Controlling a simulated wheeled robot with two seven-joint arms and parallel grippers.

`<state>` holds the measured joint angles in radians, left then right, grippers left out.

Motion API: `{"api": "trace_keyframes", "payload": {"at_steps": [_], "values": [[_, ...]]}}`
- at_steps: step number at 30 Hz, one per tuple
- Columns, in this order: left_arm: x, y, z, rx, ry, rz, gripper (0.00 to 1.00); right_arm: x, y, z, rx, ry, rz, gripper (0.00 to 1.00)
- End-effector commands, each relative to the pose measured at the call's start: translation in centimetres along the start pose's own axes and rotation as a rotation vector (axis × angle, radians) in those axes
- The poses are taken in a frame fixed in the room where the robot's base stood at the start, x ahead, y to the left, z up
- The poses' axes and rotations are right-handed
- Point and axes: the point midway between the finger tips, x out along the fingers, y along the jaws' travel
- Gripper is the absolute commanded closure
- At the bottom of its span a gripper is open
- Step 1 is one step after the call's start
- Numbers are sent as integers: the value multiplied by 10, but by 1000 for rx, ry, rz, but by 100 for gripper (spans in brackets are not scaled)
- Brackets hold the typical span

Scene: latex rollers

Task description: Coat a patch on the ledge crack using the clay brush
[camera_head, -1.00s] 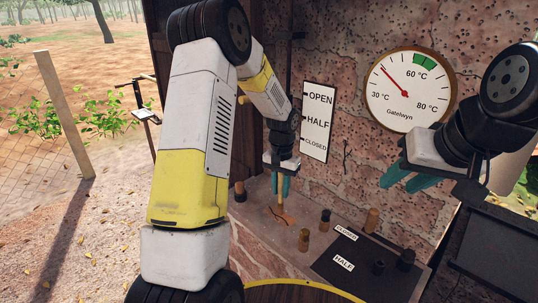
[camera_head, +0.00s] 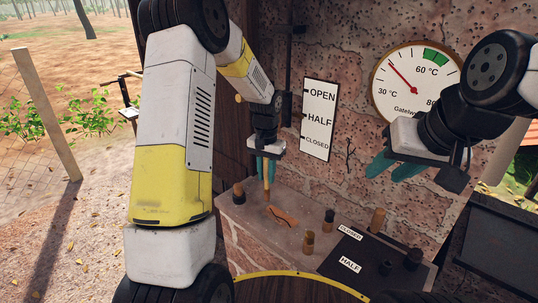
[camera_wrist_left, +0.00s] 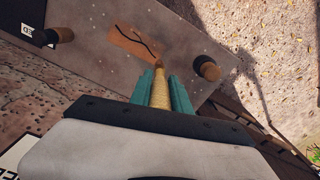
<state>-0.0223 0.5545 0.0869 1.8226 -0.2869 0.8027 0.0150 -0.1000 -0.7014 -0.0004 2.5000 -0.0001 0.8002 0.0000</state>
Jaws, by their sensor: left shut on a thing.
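My left gripper (camera_head: 266,172) has its teal fingers shut on the clay brush (camera_wrist_left: 160,90), a brush with a pale handle. The brush points down at the stone ledge (camera_head: 235,209). An orange-brown clay patch (camera_head: 284,221) lies on the ledge, and it also shows in the left wrist view (camera_wrist_left: 126,42). My right gripper (camera_head: 392,169) appears open and empty before the wall.
A black panel with CLOSED and HALF labels (camera_head: 350,260) lies at right. A temperature dial (camera_head: 420,82) and a sign (camera_head: 319,120) hang on the wall.

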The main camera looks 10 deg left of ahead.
Motion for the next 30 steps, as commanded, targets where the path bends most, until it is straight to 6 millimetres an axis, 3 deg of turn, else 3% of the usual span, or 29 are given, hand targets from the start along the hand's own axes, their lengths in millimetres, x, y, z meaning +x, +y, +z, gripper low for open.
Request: {"api": "trace_keyframes", "payload": {"at_steps": [16, 30], "values": [[-48, 5, 5, -2, 2, 0, 100, 0, 0, 0, 0, -1, 0, 64], [-53, 6, 6, -2, 1, 0, 100, 0, 0, 0, 0, -1, 0, 64]]}}
